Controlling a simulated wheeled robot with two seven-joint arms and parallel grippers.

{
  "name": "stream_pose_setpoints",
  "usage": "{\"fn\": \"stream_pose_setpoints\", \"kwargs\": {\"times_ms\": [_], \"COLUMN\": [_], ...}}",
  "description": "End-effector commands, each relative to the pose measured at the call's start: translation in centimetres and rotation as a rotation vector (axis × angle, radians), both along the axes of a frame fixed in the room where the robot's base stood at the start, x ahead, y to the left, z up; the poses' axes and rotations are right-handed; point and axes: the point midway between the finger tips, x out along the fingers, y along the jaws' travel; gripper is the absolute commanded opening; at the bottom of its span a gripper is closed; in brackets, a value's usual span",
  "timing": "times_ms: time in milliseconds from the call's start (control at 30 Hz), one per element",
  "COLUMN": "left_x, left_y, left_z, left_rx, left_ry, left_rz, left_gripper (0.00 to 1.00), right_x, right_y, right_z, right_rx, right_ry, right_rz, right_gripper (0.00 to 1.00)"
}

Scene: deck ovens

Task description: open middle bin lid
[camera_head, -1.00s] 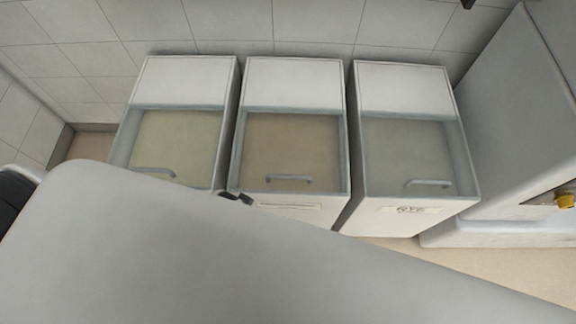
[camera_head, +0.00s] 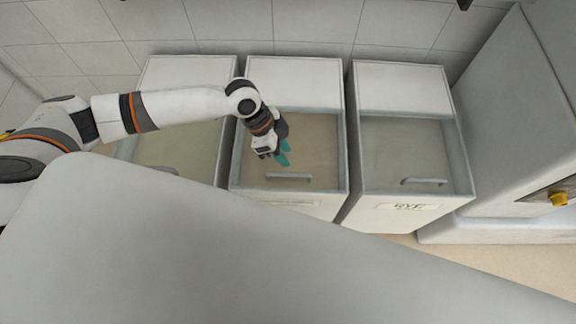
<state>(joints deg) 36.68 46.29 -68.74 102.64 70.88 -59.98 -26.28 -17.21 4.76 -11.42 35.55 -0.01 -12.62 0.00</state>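The middle bin (camera_head: 295,80) is white with a clear front lid (camera_head: 318,155) that lies shut over a tan filling. A grey bar handle (camera_head: 289,176) sits near the lid's front edge. My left gripper (camera_head: 284,160), with teal fingertips, hangs over the middle lid, just behind and above the handle. The two fingertips look slightly apart with nothing between them. Whether they touch the lid cannot be told. My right gripper is not in view.
A left bin (camera_head: 190,68) and a right bin (camera_head: 400,80) stand close on either side, lids shut. A large grey surface (camera_head: 250,260) fills the foreground. A white machine with a yellow knob (camera_head: 559,199) stands at the right. A tiled wall is behind.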

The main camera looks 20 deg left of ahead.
Motion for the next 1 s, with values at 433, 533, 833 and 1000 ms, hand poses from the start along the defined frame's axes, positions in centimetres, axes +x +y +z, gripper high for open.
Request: {"fn": "stream_pose_setpoints", "kwargs": {"times_ms": [433,533,833,1000], "left_x": [0.7,0.5,0.2,0.1], "left_y": [2.4,1.5,-0.7,-1.3], "left_z": [-1.5,-3.3,-8.3,-9.6], "left_rx": [0.023,0.023,0.023,0.024], "left_ry": [0.045,0.045,0.043,0.041], "left_rz": [0.007,0.007,0.008,0.008], "left_gripper": [0.34,0.34,0.34,0.34], "right_x": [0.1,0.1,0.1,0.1], "right_y": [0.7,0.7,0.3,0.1], "right_z": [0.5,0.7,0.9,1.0], "right_rx": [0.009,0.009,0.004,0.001], "right_ry": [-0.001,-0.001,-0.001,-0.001], "right_rz": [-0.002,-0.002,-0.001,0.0], "right_gripper": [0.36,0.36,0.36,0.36]}}
